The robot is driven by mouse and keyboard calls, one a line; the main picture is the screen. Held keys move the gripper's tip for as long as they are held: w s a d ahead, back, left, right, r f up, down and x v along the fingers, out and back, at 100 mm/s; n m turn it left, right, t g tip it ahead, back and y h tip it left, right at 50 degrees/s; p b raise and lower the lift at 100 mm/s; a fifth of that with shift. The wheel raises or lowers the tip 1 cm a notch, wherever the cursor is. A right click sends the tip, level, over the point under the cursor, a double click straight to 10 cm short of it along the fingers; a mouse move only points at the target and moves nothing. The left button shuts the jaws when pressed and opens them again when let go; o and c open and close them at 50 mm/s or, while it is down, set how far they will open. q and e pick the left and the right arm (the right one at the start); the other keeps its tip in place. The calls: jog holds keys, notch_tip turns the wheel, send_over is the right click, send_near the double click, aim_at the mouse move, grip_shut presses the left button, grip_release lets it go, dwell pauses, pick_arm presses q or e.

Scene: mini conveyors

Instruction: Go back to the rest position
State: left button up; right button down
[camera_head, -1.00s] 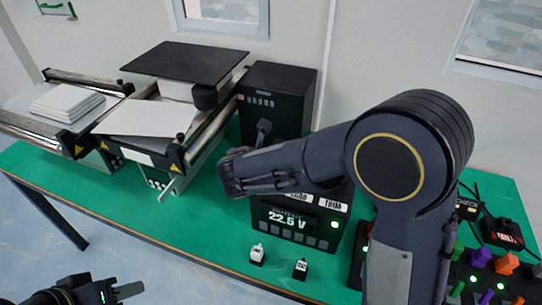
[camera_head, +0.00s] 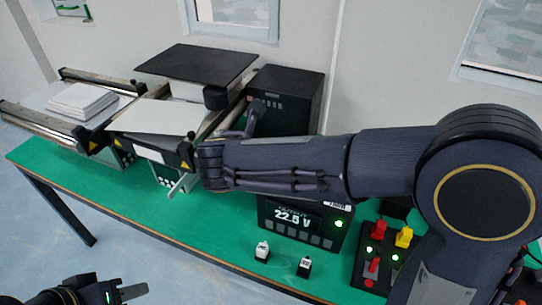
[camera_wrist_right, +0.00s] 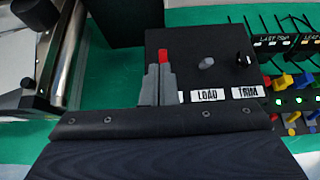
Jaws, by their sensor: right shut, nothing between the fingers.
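My right arm reaches in from the right in the head view, across the back of the power unit (camera_head: 303,234) reading 22.5 V. Its wrist end is beside the right conveyor's front end; its fingers cannot be made out there. In the right wrist view my right gripper (camera_wrist_right: 158,84) is shut and empty, in front of the dark box with LOAD and TRIM labels (camera_wrist_right: 215,65). A red part (camera_wrist_right: 163,56) shows just beyond its fingertips. My left gripper (camera_head: 126,289) is low at the left of the head view, off the table's front edge; its jaw opening is unclear.
Two mini conveyors (camera_head: 190,148) with white sheets stand at the back left, near a tall black box (camera_head: 290,90). Two small black-and-white blocks (camera_head: 262,251) (camera_head: 304,267) lie near the table's front edge. A switch panel (camera_head: 366,262) is at the right. The green table's (camera_head: 150,215) front left is clear.

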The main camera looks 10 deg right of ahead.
jog(key=shift+s+a+r, duration=0.15)
jog(key=shift+s+r, duration=0.1)
jog(key=shift+r, duration=0.4)
jog(key=s+d+f+m+g+y, duration=0.2)
jog(key=s+d+f+m+g, duration=0.1)
jog(key=s+d+m, duration=0.35)
jog(key=s+d+f+m+g+y, duration=0.2)
jog(key=s+d+f+m+g, duration=0.1)
jog(key=s+d+m, duration=0.4)
jog(key=s+f+m+t+y, duration=0.2)
jog(key=s+m+y, duration=0.3)
jog(key=s+m, duration=0.6)
jog(key=m, duration=0.7)
jog(key=shift+a+f+y, duration=0.25)
jog(key=shift+a+y, duration=0.05)
jog(key=shift+y, duration=0.1)
